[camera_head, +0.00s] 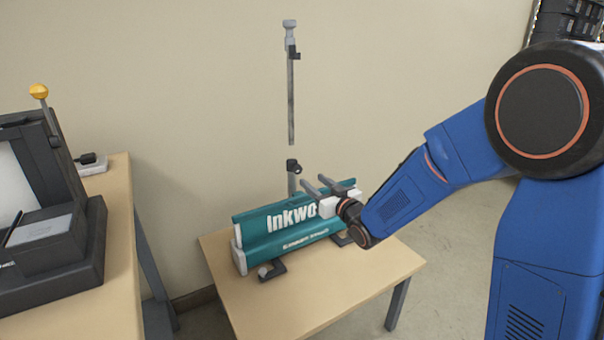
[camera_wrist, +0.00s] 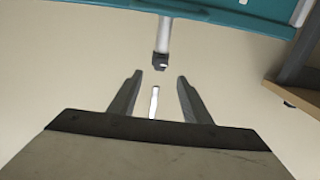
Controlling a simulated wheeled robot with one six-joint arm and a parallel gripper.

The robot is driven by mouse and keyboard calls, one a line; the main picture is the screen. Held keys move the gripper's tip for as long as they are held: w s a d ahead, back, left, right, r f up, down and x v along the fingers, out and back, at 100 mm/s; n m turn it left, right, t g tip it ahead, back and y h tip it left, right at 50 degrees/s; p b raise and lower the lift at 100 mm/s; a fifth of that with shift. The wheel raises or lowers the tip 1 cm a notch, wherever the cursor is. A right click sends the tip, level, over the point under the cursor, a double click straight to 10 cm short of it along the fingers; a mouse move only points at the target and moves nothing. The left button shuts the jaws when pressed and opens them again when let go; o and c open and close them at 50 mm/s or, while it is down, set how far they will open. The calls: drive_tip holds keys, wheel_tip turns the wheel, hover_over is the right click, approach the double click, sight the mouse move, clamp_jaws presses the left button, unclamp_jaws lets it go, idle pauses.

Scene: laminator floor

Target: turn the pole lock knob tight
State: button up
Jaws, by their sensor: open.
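The pole lock knob (camera_head: 298,170) is part of a small black collar on top of the short lower pole (camera_head: 291,185), behind the teal banner stand (camera_head: 285,220). The collar also shows in the wrist view (camera_wrist: 160,61), just beyond my fingertips. An upper pole (camera_head: 291,100) stands upright above it, with bare wall visible between them. A pale piece of pole (camera_wrist: 154,103) shows between my fingers in the wrist view. My gripper (camera_head: 313,185) is open, to the right of the lower pole, near the knob. I cannot tell the knob's turn.
The banner stand rests on black feet on a wooden table (camera_head: 330,305). A second table (camera_head: 120,220) at left carries a dark machine (camera_head: 50,245) with a yellow-knobbed lever (camera_head: 39,91). Dark shelving (camera_head: 568,22) is at top right. The wall behind the pole is bare.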

sight(299, 170)
drive_tip(key=x, duration=0.8)
drive_tip(key=shift+w+a, duration=0.1)
drive_tip(key=shift+a, duration=0.1)
drive_tip(key=c, duration=1)
